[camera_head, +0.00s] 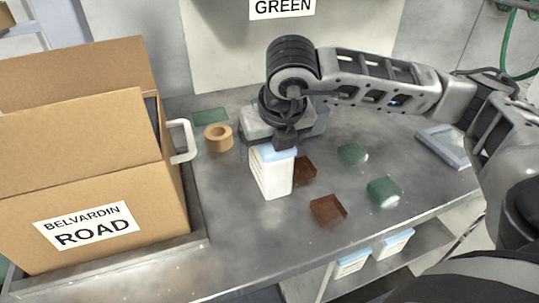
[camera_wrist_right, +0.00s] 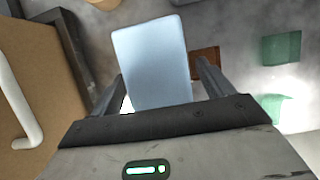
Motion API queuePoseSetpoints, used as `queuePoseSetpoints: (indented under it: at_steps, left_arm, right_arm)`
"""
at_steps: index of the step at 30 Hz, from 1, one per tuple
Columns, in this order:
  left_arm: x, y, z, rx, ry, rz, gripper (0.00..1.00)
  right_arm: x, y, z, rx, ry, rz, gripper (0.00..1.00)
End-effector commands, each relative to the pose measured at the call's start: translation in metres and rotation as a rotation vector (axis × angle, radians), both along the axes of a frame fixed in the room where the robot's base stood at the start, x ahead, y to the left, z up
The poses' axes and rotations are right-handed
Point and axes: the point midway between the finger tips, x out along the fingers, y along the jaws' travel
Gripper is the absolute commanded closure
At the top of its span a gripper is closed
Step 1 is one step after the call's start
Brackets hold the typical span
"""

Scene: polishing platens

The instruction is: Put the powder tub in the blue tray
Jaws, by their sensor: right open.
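The powder tub (camera_head: 271,174), white with a pale blue lid, stands upright on the grey bench. My right gripper (camera_head: 287,138) is over the tub's top, pointing down. In the right wrist view, the blue lid (camera_wrist_right: 152,62) lies between the two spread fingers of my open right gripper (camera_wrist_right: 162,82). Whether either finger touches the tub cannot be told. A shallow blue-grey tray (camera_head: 447,148) lies at the bench's right side, partly cut off by my right arm. My left gripper is not in view.
A tan tape roll (camera_head: 218,138), brown squares (camera_head: 328,210) and green squares (camera_head: 384,191) lie around the tub. Similar white tubs (camera_head: 393,244) sit on a lower shelf. Bare bench lies in front.

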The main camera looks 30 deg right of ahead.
Motion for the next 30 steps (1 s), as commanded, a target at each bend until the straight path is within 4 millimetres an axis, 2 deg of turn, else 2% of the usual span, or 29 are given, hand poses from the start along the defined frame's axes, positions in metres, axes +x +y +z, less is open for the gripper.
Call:
queuePoseSetpoints:
  at_steps: [3, 9, 11, 18, 30]
  left_arm:
    - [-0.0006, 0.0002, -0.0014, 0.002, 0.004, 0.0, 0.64]
    - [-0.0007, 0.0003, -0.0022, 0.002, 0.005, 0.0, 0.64]
    - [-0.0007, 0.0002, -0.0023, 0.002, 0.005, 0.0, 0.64]
    - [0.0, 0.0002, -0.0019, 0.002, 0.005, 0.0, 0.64]
    - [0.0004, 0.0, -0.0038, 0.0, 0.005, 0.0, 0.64]
  right_arm:
    - [0.0027, -0.0012, -0.0073, -0.001, 0.0, 0.0, 0.2]
    - [0.0029, -0.0011, -0.0079, 0.0, 0.0, 0.0, 0.2]
    - [0.0029, -0.0011, -0.0078, 0.0, 0.0, 0.0, 0.34]
    - [0.0038, -0.001, -0.0055, 0.001, -0.006, 0.0, 1.0]
    - [0.0041, -0.0006, 0.0011, 0.001, -0.008, 0.0, 1.0]
